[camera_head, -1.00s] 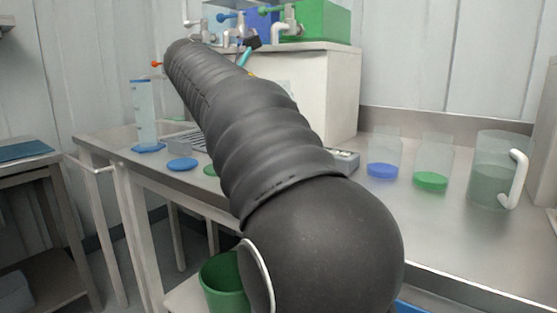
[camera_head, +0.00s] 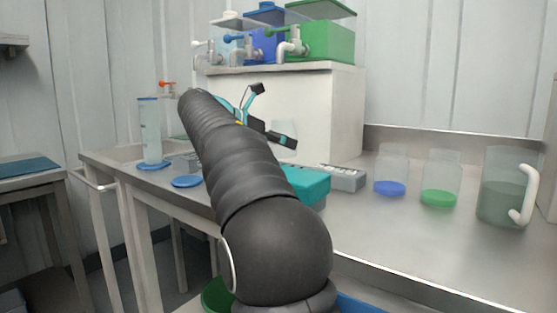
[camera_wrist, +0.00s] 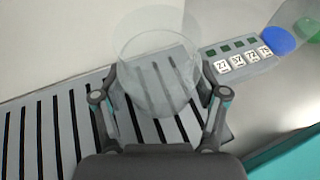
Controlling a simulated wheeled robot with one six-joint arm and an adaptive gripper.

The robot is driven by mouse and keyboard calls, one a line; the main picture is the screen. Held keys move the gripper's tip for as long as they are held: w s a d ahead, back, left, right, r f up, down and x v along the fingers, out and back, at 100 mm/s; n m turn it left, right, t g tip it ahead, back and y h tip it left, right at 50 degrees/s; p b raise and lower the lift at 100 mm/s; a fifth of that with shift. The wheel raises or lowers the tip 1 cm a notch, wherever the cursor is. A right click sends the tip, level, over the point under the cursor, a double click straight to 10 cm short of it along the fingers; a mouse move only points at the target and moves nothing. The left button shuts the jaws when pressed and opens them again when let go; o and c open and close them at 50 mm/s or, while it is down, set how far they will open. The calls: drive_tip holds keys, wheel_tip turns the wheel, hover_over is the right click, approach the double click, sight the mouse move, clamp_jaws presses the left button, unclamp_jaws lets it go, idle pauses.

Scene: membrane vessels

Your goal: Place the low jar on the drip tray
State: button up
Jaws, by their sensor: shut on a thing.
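The low jar (camera_wrist: 155,75) is clear and see-through, with a round rim. In the wrist view it is between the two fingers of my gripper (camera_wrist: 160,100), which is shut on it. The slatted grey drip tray (camera_wrist: 62,125) lies below and behind the jar, and its dark slots show through the glass. I cannot tell whether the jar's base touches the tray. In the head view my gripper (camera_head: 268,118) shows beyond my arm, in front of the white cabinet; the jar (camera_head: 284,149) is only faintly visible there, and my arm hides much of the tray.
A grey strip with number labels (camera_head: 345,178) and a teal block (camera_head: 310,187) are right of my arm. Further right stand a blue-bottomed jar (camera_head: 390,175), a green-bottomed jar (camera_head: 439,185) and a jug (camera_head: 505,190). A tall cylinder (camera_head: 150,135) stands left. Coloured tap vessels (camera_head: 320,42) top the cabinet.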

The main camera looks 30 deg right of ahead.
sight(278, 157)
drive_tip(key=shift+w+f, duration=0.3)
drive_tip(key=shift+f, duration=0.05)
drive_tip(key=shift+f+b, duration=0.85)
drive_tip(key=shift+f, duration=0.9)
drive_tip(key=shift+f, duration=0.15)
drive_tip(key=o, duration=1.3)
drive_tip(key=p+v, duration=0.2)
drive_tip(key=v, duration=1)
drive_tip(key=shift+p, duration=0.4)
